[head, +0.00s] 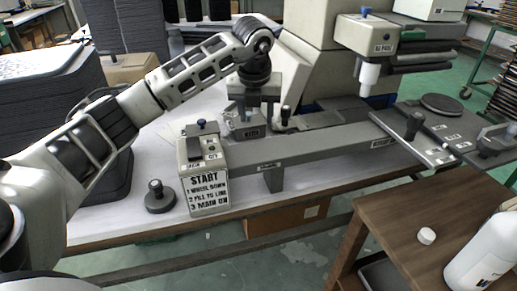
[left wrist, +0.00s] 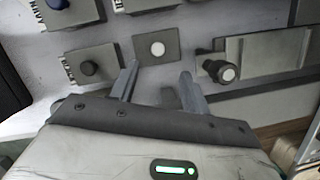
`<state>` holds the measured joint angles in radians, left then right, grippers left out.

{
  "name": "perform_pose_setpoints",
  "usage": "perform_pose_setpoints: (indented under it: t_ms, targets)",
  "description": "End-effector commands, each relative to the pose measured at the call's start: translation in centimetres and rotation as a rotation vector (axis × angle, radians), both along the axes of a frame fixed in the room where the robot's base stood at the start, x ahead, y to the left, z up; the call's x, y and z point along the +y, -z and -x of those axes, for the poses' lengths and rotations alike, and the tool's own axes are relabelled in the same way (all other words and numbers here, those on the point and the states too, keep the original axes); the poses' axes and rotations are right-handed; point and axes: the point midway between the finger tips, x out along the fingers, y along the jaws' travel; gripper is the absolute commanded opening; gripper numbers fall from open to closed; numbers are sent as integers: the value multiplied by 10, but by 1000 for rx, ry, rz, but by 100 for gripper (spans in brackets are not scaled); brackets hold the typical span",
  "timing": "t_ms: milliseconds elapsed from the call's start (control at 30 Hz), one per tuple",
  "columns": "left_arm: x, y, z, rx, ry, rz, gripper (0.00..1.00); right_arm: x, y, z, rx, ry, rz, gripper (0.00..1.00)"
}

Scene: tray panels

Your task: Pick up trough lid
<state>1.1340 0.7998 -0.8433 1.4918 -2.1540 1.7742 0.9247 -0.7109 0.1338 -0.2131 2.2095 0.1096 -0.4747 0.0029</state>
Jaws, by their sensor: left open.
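A flat grey plate with an upright black knob (head: 285,115) lies behind the long grey rail, just right of my left gripper; it looks like the trough lid, though I cannot read a label on it. In the left wrist view the plate (left wrist: 268,55) and its knob with a pale top (left wrist: 221,71) are right of the fingers. My left gripper (head: 246,112) points down above the small box marked WATER (head: 247,131). In the left wrist view its two fingers (left wrist: 159,78) are apart with nothing held between them. My right gripper is not in view.
The grey rail (head: 320,142) runs across the front. A panel with another black knob (head: 413,125) lies right. A wooden stand holds a white bottle (head: 487,252).

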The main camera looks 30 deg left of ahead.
Motion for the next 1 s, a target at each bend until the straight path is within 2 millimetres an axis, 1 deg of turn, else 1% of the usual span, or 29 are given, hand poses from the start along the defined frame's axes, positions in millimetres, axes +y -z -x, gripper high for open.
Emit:
perform_pose_setpoints:
  t_ms: [33,133,200,433,600,700,800,1000]
  targets:
    - [1,12,-2,4,-2,0,47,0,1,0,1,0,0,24]
    - [3,29,-6,3,0,1,47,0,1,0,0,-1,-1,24]
    - [4,36,-9,1,0,0,47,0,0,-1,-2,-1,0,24]
    - [7,52,-11,2,1,1,47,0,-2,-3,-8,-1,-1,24]
    - [11,78,-12,3,1,0,47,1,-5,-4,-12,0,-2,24]
    - [12,89,-15,1,1,2,47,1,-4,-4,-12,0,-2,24]
    - [13,95,-17,0,1,0,47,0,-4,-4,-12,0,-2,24]
    - [13,95,-17,-1,2,0,47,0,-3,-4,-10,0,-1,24]
